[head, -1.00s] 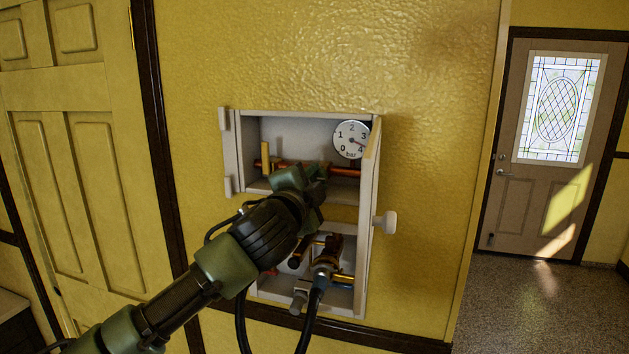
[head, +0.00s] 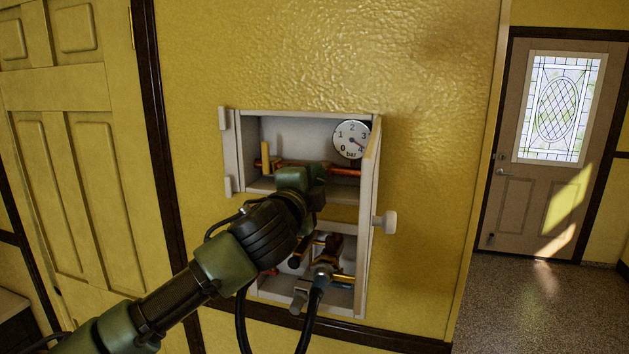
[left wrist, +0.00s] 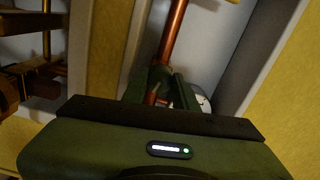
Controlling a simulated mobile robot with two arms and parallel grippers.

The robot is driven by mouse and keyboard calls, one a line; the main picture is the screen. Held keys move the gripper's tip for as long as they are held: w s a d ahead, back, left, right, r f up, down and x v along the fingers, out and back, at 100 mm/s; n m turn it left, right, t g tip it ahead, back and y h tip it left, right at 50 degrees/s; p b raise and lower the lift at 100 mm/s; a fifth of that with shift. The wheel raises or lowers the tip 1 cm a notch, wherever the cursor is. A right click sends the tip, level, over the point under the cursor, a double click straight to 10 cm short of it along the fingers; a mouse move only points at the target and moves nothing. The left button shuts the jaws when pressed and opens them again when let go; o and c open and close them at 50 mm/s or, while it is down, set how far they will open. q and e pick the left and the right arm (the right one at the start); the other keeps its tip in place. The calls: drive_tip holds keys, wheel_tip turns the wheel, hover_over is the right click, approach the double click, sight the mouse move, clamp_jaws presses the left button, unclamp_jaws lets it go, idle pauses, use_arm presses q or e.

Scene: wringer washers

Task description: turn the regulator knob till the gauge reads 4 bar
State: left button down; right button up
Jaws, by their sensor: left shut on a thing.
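The pressure gauge (head: 351,139) is a round white dial in the upper bay of an open wall cabinet. Its needle points down and right, between 3 and 4 and close to the 4. My left gripper (head: 316,180) is at the copper pipe below and left of the gauge. It is shut on the regulator knob, which the gripper and wrist hide in the head view. In the left wrist view the fingers (left wrist: 160,88) close by the copper pipe (left wrist: 172,35), and the knob cannot be made out clearly. My right gripper is not in view.
The cabinet door (head: 370,200) with a white knob (head: 386,222) stands open at the right. A yellow lever (head: 265,157) is on the pipe's left. Valves and a black hose (head: 312,318) fill the lower bay, close under my arm.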

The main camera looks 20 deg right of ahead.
use_arm(q)
drive_tip(key=c, duration=1.1)
unclamp_jaws()
